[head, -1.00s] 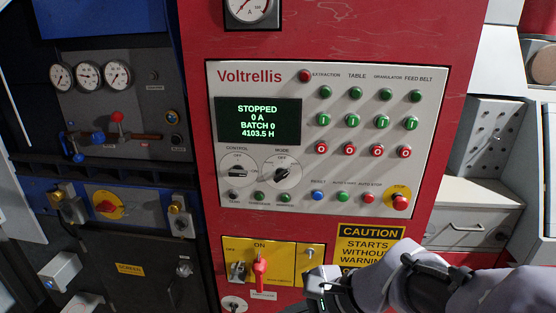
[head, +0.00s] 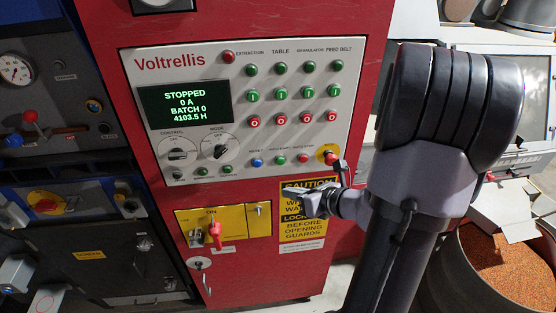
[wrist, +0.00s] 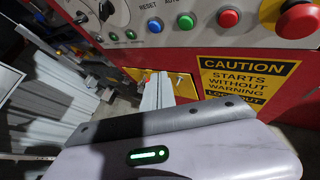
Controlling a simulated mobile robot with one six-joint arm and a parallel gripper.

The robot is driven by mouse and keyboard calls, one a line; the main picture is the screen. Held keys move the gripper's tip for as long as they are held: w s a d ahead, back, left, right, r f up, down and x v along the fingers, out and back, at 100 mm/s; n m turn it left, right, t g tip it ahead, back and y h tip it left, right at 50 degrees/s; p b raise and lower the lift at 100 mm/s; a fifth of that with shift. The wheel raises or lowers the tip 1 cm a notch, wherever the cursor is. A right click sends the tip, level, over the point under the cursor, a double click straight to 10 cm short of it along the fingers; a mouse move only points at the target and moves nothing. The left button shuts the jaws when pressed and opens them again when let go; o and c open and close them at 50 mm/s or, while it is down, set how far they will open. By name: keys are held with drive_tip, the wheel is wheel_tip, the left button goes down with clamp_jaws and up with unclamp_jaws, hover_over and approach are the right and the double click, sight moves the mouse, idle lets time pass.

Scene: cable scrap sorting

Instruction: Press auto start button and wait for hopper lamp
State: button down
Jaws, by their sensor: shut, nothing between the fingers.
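The auto start button (head: 280,160) is a small green button low on the white Voltrellis panel (head: 215,105), between the blue reset button (head: 256,162) and the red auto stop button (head: 303,158). In the wrist view the green button (wrist: 186,21) shows near the top edge. My gripper (head: 308,203) is below and right of it, in front of the caution sign, apart from the button. Its fingers (wrist: 157,92) are shut and empty. The display (head: 185,104) reads STOPPED, 0 A, BATCH 0. I cannot identify a hopper lamp.
The red stop button on its yellow base (head: 329,156) is close above my gripper. A yellow switch plate with a red key-like handle (head: 215,234) is lower left. A bin of orange granules (head: 505,265) stands at the right.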

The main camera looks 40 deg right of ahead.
drive_tip(key=w+d+p, duration=0.1)
drive_tip(key=w+d, duration=0.3)
drive_tip(key=w, duration=0.3)
drive_tip(key=shift+w+d+p, duration=0.25)
drive_tip(key=shift+w+p, duration=0.05)
drive_tip(key=shift+w, duration=0.05)
drive_tip(key=shift+w+d, duration=0.1)
idle(1.8)
drive_tip(key=shift+w+d, duration=0.15)
drive_tip(key=shift+w, duration=0.1)
drive_tip(key=shift+w+d, duration=0.25)
drive_tip(key=shift+w, duration=0.1)
idle(0.6)
idle(0.3)
drive_tip(key=shift+s+a+b, duration=0.3)
drive_tip(key=shift+s+a, duration=0.2)
drive_tip(key=shift+s, duration=0.2)
drive_tip(key=s+a, duration=0.1)
drive_tip(key=s, duration=0.2)
drive_tip(key=s+a+b, duration=0.1)
drive_tip(key=shift+s+a, duration=0.15)
drive_tip(key=shift+a, duration=0.15)
